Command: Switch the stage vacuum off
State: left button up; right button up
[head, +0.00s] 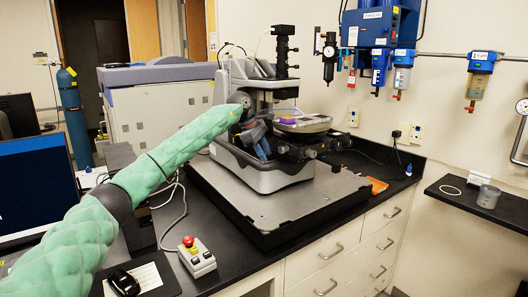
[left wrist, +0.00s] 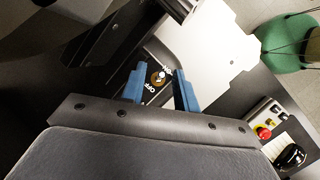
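The stage vacuum switch (left wrist: 158,77) shows in the left wrist view as a small brass-coloured toggle on a dark panel with white lettering, "OFF" readable on one side. I cannot tell which way its lever leans. My left gripper (left wrist: 160,90) is open, with one blue finger on each side of the switch and gaps between; contact is not visible. In the head view my left gripper (head: 260,144) is at the front of the stylus profiler (head: 262,178), below its stage (head: 302,124); the switch is hidden there. My right gripper is not in view.
A control box (head: 196,256) with a red button stands on the black bench, left of the profiler's grey base plate (head: 285,205). A mouse (head: 123,282) and monitor (head: 35,170) are nearer the left.

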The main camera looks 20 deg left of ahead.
pick_arm(q)
grip_shut()
